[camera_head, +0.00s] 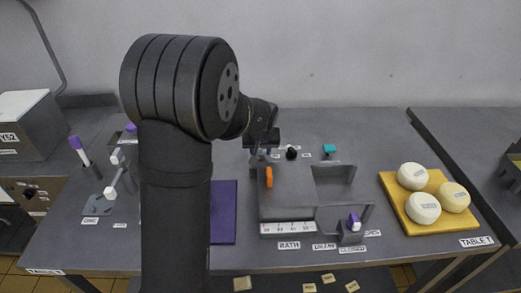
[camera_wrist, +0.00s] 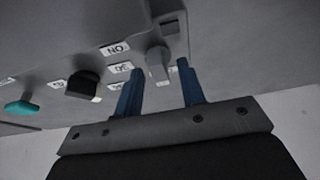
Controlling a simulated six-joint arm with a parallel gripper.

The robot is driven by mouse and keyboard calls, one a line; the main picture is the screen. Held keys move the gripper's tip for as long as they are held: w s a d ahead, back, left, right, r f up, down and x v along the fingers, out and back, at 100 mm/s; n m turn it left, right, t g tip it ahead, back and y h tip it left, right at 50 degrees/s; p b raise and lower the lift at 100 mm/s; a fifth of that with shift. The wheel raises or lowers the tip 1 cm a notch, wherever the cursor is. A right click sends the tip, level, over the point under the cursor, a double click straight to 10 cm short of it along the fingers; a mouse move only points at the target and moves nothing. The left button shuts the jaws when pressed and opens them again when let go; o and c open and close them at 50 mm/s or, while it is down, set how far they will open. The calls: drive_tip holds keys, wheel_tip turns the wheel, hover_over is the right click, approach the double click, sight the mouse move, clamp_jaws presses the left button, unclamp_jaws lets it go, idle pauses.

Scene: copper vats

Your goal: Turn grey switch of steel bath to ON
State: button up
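The steel bath (camera_head: 287,196) stands mid-table in the head view, with a BATH label in front. My gripper (camera_head: 264,150) is at its back left edge. In the wrist view my gripper (camera_wrist: 160,68) is open, with one blue finger on each side of the grey switch (camera_wrist: 157,62). The switch looks like a small upright grey lever. Gaps seem to show beside it; contact cannot be told. An ON label (camera_wrist: 115,48) appears upside down to its left, with another label below it. The grey switch cannot be made out in the head view.
A black knob (camera_wrist: 84,85) and a teal handle (camera_wrist: 19,107) are left of the switch in the wrist view. In the head view, a yellow board (camera_head: 398,210) with round pale pieces lies right. A purple mat (camera_head: 222,215) lies left of the bath.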

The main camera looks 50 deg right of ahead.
clamp_jaws()
drive_tip(key=shift+m, duration=0.3)
drive_tip(key=m, duration=0.1)
drive_tip(key=m+g+h, duration=0.1)
drive_tip(key=m, duration=0.1)
drive_tip(key=shift+w+a+m, duration=0.1)
drive_tip(key=shift+w+m, duration=0.05)
drive_tip(key=shift+m, duration=0.15)
drive_tip(key=m+g, duration=0.2)
drive_tip(key=m, duration=0.2)
drive_tip(key=shift+w+m, duration=0.1)
drive_tip(key=shift+m, duration=0.2)
drive_tip(key=m+g, duration=0.2)
drive_tip(key=m, duration=0.2)
drive_tip(key=shift+w+m, duration=0.15)
drive_tip(key=shift+m, duration=0.15)
drive_tip(key=shift+m+g+y, duration=0.5)
drive_tip(key=shift+m+g, duration=0.1)
drive_tip(key=shift+m, duration=1.6)
